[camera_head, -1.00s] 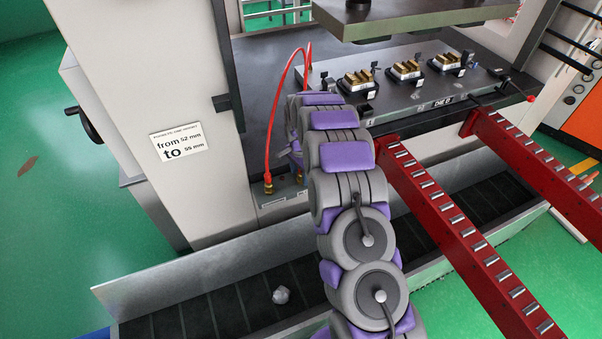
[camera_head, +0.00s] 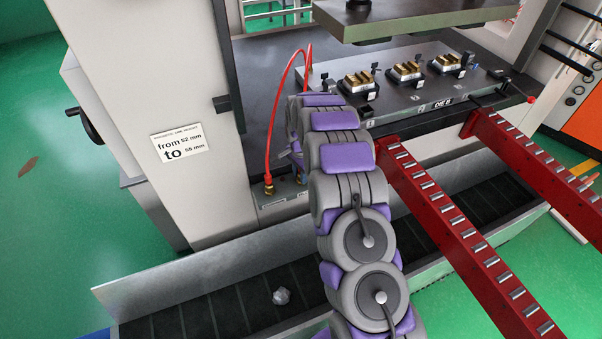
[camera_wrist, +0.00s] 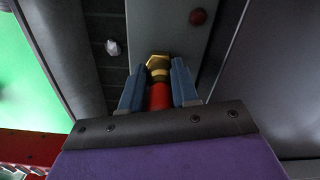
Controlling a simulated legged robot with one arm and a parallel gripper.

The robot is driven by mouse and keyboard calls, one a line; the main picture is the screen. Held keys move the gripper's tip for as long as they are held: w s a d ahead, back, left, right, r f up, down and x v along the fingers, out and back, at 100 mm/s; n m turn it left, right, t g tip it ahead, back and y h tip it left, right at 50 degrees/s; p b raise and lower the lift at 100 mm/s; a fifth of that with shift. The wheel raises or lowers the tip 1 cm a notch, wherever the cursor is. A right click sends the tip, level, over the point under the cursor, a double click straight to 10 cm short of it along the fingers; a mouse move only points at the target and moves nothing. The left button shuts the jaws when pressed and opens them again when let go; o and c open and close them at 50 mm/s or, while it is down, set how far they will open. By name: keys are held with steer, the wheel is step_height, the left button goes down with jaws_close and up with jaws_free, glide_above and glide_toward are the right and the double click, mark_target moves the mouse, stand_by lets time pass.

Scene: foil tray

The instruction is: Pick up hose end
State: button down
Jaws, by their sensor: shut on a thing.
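The hose end is a red sleeve (camera_wrist: 159,97) with a brass hex fitting (camera_wrist: 158,65), seen between my fingers in the wrist view. My gripper (camera_wrist: 158,85) is shut on it, with one blue finger on each side. The fitting points away from the palm, over a grey strip; I cannot tell whether it touches anything. In the head view my own arm hides most of the gripper (camera_head: 298,160) and the held end. A red hose (camera_head: 275,120) arches to the left of my arm, down to a brass fitting (camera_head: 268,188) on a grey block.
A dark channel (camera_head: 215,318) with a crumpled foil piece (camera_head: 281,296) runs below. A white press column (camera_head: 165,90) stands left, red roller rails (camera_head: 470,250) right. The die plate (camera_head: 410,95) lies behind my arm, under a raised upper plate (camera_head: 420,18).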

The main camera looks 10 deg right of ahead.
steer(key=shift+r, duration=0.1)
steer(key=shift+r, duration=0.25)
steer(key=shift+s+r+p, duration=0.25)
steer(key=shift+r, duration=0.5)
steer(key=shift+s+r+p, duration=0.2)
steer(key=shift+r+p, duration=0.05)
steer(key=shift+r, duration=0.5)
steer(key=s+r+p, duration=0.1)
steer(key=s+p, duration=0.1)
steer(key=s, duration=1.3)
steer(key=w+m+b, duration=0.1)
steer(key=w, duration=0.4)
steer(key=w+r+m+b, duration=0.1)
steer(key=w+m+b, duration=0.1)
steer(key=w, duration=0.2)
steer(key=w+m+b, duration=0.1)
steer(key=w+m, duration=0.1)
steer(key=w, duration=0.3)
steer(key=shift+w+r, duration=0.25)
steer(key=shift+w, duration=0.05)
steer(key=shift+w+r+m+b, duration=0.3)
steer(key=shift+w+m+b, duration=0.2)
steer(key=shift+w, duration=0.25)
steer(key=shift+f+b, duration=0.95)
steer(key=shift+f, duration=2.25)
